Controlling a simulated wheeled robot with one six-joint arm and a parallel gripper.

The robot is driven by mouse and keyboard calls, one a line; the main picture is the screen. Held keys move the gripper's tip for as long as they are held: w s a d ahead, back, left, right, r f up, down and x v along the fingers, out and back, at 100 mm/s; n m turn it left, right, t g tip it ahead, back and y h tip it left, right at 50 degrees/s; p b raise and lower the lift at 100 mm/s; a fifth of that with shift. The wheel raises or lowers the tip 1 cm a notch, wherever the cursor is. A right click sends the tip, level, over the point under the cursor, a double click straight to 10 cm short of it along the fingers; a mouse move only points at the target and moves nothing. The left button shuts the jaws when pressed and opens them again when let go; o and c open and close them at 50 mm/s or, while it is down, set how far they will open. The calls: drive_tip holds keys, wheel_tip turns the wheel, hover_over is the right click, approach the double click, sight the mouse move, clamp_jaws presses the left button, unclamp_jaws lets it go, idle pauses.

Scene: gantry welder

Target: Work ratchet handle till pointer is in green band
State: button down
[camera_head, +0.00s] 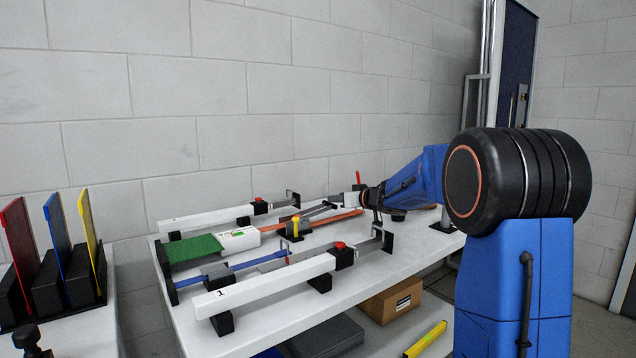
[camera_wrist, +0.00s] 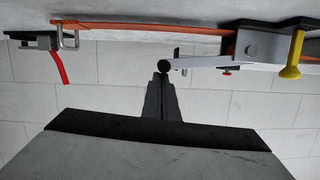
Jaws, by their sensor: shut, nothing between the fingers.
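My gripper (camera_wrist: 161,88) is shut and empty, its fingertips at the black round knob of a grey lever (camera_wrist: 190,63), which looks like the ratchet handle; I cannot tell whether they touch. In the head view the lever (camera_head: 318,209) runs left from my gripper (camera_head: 352,203) to a grey block beside a yellow knob (camera_head: 296,225). The yellow knob also shows in the wrist view (camera_wrist: 291,71). An orange strap (camera_wrist: 150,27) runs past the lever. A white box with a small green and red display (camera_head: 240,238) sits to the left. No pointer or green band can be made out.
White rails (camera_head: 265,282) with red-topped black clamps lie along the white bench (camera_head: 370,268). A green mat (camera_head: 190,249) is at its left end. A red stick (camera_head: 358,177) stands near my gripper. A cardboard box (camera_head: 390,301) sits below. The block wall is close behind.

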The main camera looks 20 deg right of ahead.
drive_tip(key=shift+w+d+f+m, duration=0.1)
drive_tip(key=shift+d+f+m, duration=0.2)
drive_tip(key=shift+f+m, duration=0.45)
drive_tip(key=shift+f, duration=0.25)
drive_tip(key=shift+r, duration=0.1)
